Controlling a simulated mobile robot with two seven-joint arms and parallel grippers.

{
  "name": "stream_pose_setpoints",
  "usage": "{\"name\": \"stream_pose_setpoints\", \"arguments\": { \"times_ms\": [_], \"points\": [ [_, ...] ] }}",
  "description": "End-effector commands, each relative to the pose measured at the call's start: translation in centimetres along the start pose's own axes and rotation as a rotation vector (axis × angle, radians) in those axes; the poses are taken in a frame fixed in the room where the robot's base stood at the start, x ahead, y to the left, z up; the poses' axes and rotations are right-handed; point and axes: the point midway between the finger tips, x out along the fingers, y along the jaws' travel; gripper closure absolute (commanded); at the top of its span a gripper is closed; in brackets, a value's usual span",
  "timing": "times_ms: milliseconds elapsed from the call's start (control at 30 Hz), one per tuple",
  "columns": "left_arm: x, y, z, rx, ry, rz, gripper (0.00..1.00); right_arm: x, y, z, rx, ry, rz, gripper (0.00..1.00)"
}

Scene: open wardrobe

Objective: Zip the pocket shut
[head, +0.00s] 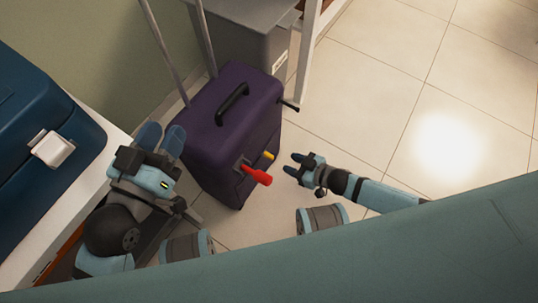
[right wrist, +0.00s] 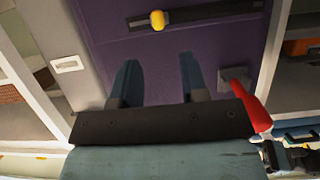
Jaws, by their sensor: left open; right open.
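A purple suitcase (head: 225,130) stands upright on the floor in the head view. A yellow knob (head: 268,155) sticks out of its front; in the right wrist view the knob (right wrist: 157,19) sits near the left end of a dark strip (right wrist: 215,13). A red handle (head: 258,176) juts out beside it and also shows in the right wrist view (right wrist: 255,110). My right gripper (head: 295,164) is open and empty, facing the suitcase front, apart from the knob. In its wrist view the knob lies beyond the fingertips (right wrist: 157,62). My left gripper (head: 161,132) is open and empty, left of the suitcase.
A blue case (head: 45,140) with a white latch lies on a white-edged surface at the left. A grey box (head: 255,35) stands behind the suitcase, by a white post (head: 308,45). The tiled floor (head: 410,100) at the right is clear.

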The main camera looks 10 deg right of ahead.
Motion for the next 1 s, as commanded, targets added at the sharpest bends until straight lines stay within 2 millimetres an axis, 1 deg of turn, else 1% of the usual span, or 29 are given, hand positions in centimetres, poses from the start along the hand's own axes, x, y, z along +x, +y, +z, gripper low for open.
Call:
{"name": "stream_pose_setpoints", "arguments": {
  "times_ms": [33, 200, 333, 400, 500, 600, 867, 900, 967, 1000],
  "points": [
    [0.0, -0.2, 1.1, 0.000, -0.020, 0.002, 0.57, 1.5, 0.1, 0.3, -0.001, 0.003, 0.001, 0.60],
    [0.1, -0.5, 3.2, 0.002, -0.089, 0.011, 0.57, 5.1, 0.0, 0.3, -0.001, 0.003, 0.001, 0.60],
    [0.1, -0.7, 4.2, 0.012, -0.119, 0.016, 0.57, 7.3, 0.1, 0.2, -0.001, 0.002, 0.002, 0.60],
    [0.3, -1.0, 3.9, 0.040, -0.101, 0.017, 0.57, 8.1, 0.1, 0.3, 0.000, 0.000, 0.002, 0.60],
    [0.4, -1.2, 3.7, 0.063, -0.088, 0.017, 0.57, 9.0, 0.0, 0.1, -0.001, 0.001, 0.001, 0.60],
    [0.5, -1.2, 3.5, 0.077, -0.080, 0.017, 0.57, 9.4, 0.0, 0.1, -0.001, 0.000, 0.001, 0.60],
    [0.5, -1.3, 3.4, 0.082, -0.078, 0.017, 0.57, 9.4, 0.0, 0.0, 0.000, -0.001, 0.001, 0.60],
    [0.5, -1.3, 3.4, 0.082, -0.077, 0.017, 0.57, 9.4, 0.0, 0.0, 0.000, -0.001, 0.001, 0.64],
    [0.5, -1.3, 3.4, 0.082, -0.077, 0.017, 0.57, 9.4, 0.0, 0.0, 0.000, -0.001, 0.001, 0.78],
    [0.5, -1.3, 3.4, 0.082, -0.077, 0.017, 0.57, 9.4, 0.0, 0.0, 0.000, 0.000, 0.001, 0.87]
  ]
}}
